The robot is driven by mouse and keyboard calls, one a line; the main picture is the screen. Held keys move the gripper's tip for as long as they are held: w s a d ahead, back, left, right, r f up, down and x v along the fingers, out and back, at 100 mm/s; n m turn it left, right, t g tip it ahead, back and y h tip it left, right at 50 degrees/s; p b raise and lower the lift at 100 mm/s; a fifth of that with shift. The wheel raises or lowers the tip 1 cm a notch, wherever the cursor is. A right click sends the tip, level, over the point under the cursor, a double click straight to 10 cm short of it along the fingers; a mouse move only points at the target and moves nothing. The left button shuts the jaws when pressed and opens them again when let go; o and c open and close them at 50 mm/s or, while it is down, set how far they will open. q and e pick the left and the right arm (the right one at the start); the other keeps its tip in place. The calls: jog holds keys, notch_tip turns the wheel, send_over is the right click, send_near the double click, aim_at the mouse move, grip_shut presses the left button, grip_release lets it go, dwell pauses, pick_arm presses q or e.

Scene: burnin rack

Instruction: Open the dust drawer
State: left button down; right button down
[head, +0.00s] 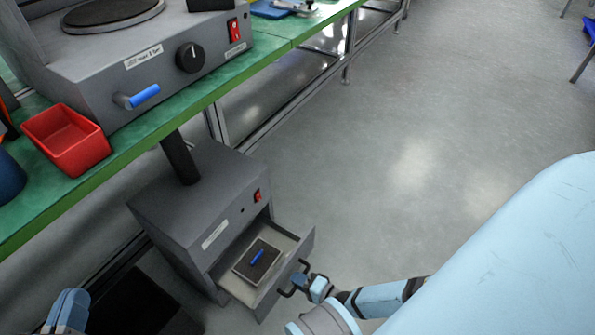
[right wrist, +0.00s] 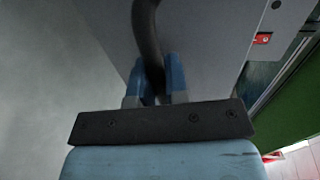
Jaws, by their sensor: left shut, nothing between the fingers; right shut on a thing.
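The dust drawer (head: 296,271) is pulled out from the grey box unit (head: 200,205) under the bench. Inside it lies a flat dark plate in a light frame with a small blue handle (head: 257,256). My right gripper (head: 306,281) is shut on the dark drawer handle (head: 291,291) at the drawer front. The right wrist view shows the blue fingers (right wrist: 157,82) on either side of the dark curved handle (right wrist: 147,35). My left gripper (head: 66,312) is at the lower left, shut and empty, partly cut off by the frame edge.
A green bench (head: 150,135) above carries a grey machine (head: 150,60) with a black knob and blue-tipped lever, and a red bin (head: 67,140). A dark pipe (head: 180,158) rises from the box unit towards the bench. Open grey floor (head: 420,170) lies to the right.

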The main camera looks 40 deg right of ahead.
jog(key=shift+w, duration=0.1)
jog(key=c, duration=1.2)
grip_release()
jog(key=shift+o, duration=0.4)
